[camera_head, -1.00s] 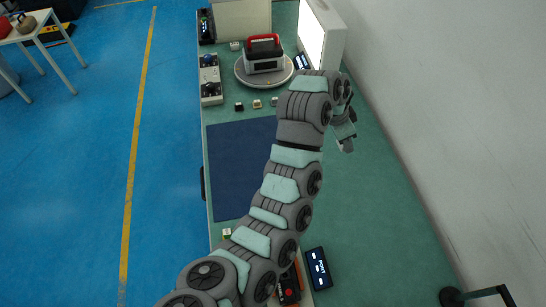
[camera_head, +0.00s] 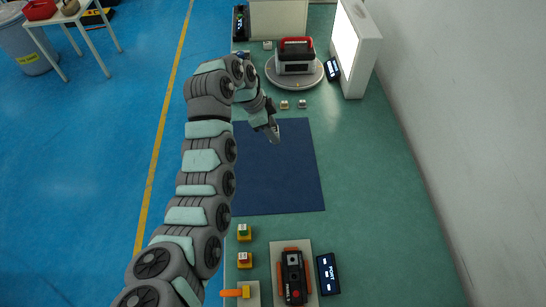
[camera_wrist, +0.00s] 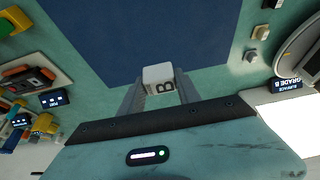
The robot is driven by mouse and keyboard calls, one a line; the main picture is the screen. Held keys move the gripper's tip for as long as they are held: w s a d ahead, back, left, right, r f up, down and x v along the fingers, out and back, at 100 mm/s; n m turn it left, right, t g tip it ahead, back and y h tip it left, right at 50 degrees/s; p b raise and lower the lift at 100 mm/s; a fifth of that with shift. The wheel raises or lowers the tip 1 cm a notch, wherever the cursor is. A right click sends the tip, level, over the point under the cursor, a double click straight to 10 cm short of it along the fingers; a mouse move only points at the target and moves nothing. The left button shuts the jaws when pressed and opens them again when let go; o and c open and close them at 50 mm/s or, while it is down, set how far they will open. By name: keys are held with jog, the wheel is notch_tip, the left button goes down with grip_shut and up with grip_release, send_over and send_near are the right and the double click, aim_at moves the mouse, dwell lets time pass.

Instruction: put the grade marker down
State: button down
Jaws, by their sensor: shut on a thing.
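The grade marker (camera_wrist: 158,74), a small white block with a black "B" on its face, is between the two fingers of my gripper (camera_wrist: 160,92) in the wrist view. My gripper is shut on it. The dark blue mat (camera_wrist: 165,30) lies beyond the marker in that view. In the head view my gripper (camera_head: 273,135) is over the upper part of the blue mat (camera_head: 280,175). The marker cannot be made out there. I cannot tell its height above the mat.
Two small blocks (camera_head: 284,105) (camera_head: 302,104) stand between the mat and the turntable (camera_head: 270,77), which carries a red-handled device (camera_head: 296,55). A small display (camera_wrist: 287,85) reads "SURFACE GRADE B". A port display (camera_head: 327,273) and button blocks (camera_head: 244,232) are at the near end.

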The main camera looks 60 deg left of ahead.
aim_at(277, 161)
notch_tip(277, 161, down, 14)
jog(key=shift+r+b, duration=0.25)
jog(key=shift+b, duration=0.1)
jog(key=shift+f, duration=0.1)
jog(key=shift+f, duration=0.1)
jog(key=c, duration=0.9)
grip_release()
jog(key=shift+o, duration=0.2)
jog(key=shift+v, duration=0.8)
jog(key=v, duration=1.1)
jog(key=shift+p, duration=0.35)
